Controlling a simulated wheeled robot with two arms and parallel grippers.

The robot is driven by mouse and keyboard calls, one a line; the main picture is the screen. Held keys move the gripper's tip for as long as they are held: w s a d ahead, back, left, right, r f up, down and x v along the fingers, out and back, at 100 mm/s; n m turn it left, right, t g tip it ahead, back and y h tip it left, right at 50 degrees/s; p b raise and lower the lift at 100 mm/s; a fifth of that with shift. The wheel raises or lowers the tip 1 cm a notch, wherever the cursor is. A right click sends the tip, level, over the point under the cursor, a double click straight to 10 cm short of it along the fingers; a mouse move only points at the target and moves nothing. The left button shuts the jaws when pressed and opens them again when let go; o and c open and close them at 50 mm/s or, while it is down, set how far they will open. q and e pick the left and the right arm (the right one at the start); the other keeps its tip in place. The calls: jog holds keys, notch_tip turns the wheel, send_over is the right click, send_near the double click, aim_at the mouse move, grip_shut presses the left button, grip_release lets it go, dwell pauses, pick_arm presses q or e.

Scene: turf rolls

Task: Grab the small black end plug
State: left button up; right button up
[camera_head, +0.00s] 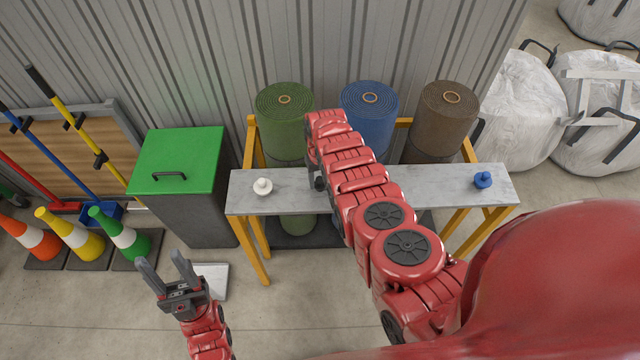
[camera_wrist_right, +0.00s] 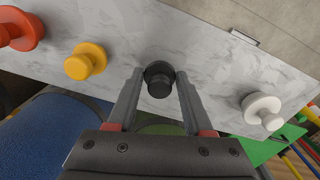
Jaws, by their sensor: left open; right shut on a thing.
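The small black end plug (camera_wrist_right: 159,80) shows in the right wrist view, over the grey marbled bench top (camera_wrist_right: 200,50). My right gripper (camera_wrist_right: 160,76) has its two fingers on either side of the plug and is shut on it. I cannot tell whether the plug still touches the bench. In the head view my right arm reaches over the bench (camera_head: 400,180) and hides most of this gripper. My left gripper (camera_head: 163,260) is open and empty, low on the left, away from the bench.
A white plug (camera_head: 262,186) and a blue plug (camera_head: 482,180) stand on the bench. Yellow (camera_wrist_right: 85,62) and orange-red (camera_wrist_right: 20,28) plugs show in the wrist view. Green (camera_head: 284,115), blue (camera_head: 370,105) and brown (camera_head: 444,120) rolls stand behind. A green-lidded bin (camera_head: 180,160) is left.

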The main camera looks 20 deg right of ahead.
grip_shut()
